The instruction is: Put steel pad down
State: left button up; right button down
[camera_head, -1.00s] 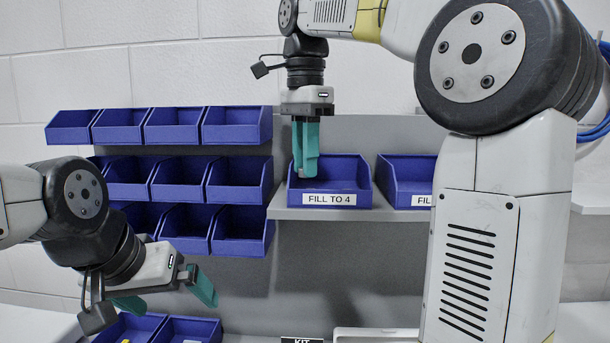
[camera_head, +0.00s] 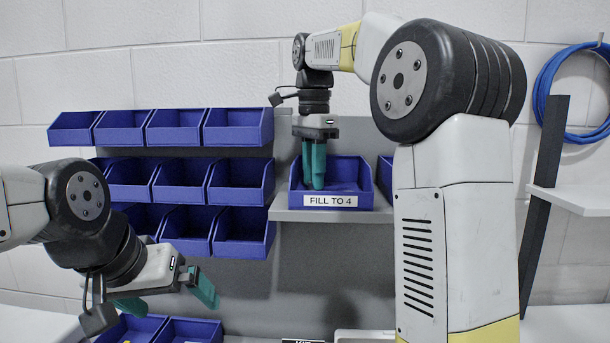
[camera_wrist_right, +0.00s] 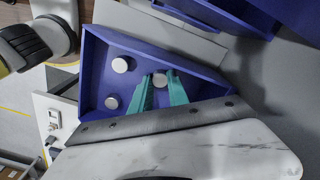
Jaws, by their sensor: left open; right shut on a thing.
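My right gripper (camera_head: 315,185) points down into the blue bin (camera_head: 338,186) labelled "FILL TO 4" on the grey shelf. In the right wrist view, its green fingers (camera_wrist_right: 161,88) are shut on a round steel pad (camera_wrist_right: 160,80) at their tips. Two more steel pads lie apart on the bin floor, one nearer the top (camera_wrist_right: 120,65) and one lower (camera_wrist_right: 112,103). I cannot tell whether the held pad touches the floor. The pads are hidden in the head view. My left gripper (camera_head: 166,297) is open and empty at the lower left.
Rows of blue bins (camera_head: 238,127) hang on the left. Another blue bin (camera_head: 385,177) stands to the right on the same shelf (camera_head: 290,214), partly behind my right arm. More blue bins (camera_head: 190,330) sit at the bottom left. A blue cable coil (camera_head: 545,85) hangs at right.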

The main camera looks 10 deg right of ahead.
jog(key=shift+f, duration=0.15)
jog(key=c, duration=1.3)
grip_release()
jog(key=shift+r, duration=3.95)
